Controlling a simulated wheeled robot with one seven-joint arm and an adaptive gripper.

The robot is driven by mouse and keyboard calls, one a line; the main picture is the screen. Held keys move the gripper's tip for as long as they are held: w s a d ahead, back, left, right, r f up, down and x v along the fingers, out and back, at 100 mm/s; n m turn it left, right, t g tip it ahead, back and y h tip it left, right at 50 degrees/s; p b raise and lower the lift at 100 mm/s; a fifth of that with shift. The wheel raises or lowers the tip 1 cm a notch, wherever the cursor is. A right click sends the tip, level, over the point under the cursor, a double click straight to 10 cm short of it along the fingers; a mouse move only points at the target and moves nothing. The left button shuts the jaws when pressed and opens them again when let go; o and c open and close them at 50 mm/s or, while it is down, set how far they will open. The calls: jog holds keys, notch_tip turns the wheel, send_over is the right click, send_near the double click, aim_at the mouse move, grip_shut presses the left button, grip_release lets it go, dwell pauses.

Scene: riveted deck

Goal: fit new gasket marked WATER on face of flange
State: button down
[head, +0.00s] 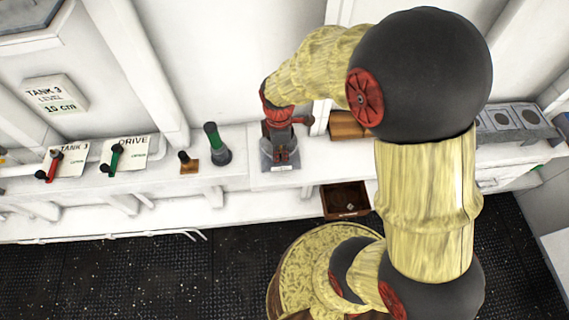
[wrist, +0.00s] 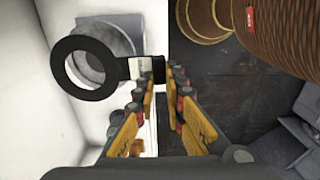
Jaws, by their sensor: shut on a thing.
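The gasket (wrist: 117,72) is a flat black ring with a side tab, in the wrist view. My gripper (wrist: 158,76) is shut on the tab, and the ring sticks out to the left of the fingers. No WATER mark is readable on it. Behind the ring in the wrist view is a grey round fitting on a square base (wrist: 122,38), apparently the flange; the ring overlaps its lower left in the picture. I cannot tell the gap between them. In the head view my gripper (head: 283,150) points down over the grey base (head: 267,160), hiding most of the fitting and the gasket.
A green-topped dark cylinder (head: 216,148) and a small dark knob on a brown block (head: 187,163) stand left of my gripper. Lever plates (head: 125,153) are farther left. An open drawer (head: 346,199) juts out below the counter. A brown box (head: 345,125) is behind my arm.

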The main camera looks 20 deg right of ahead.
jog(key=shift+w+a, duration=0.1)
jog(key=shift+w, duration=0.35)
jog(key=shift+f+b, duration=1.75)
jog(key=shift+f, duration=0.7)
jog(key=shift+f+b, duration=0.6)
jog(key=shift+f, duration=0.3)
dwell(0.6)
jog(key=c, duration=1.9)
grip_release()
jog(key=shift+o, duration=0.7)
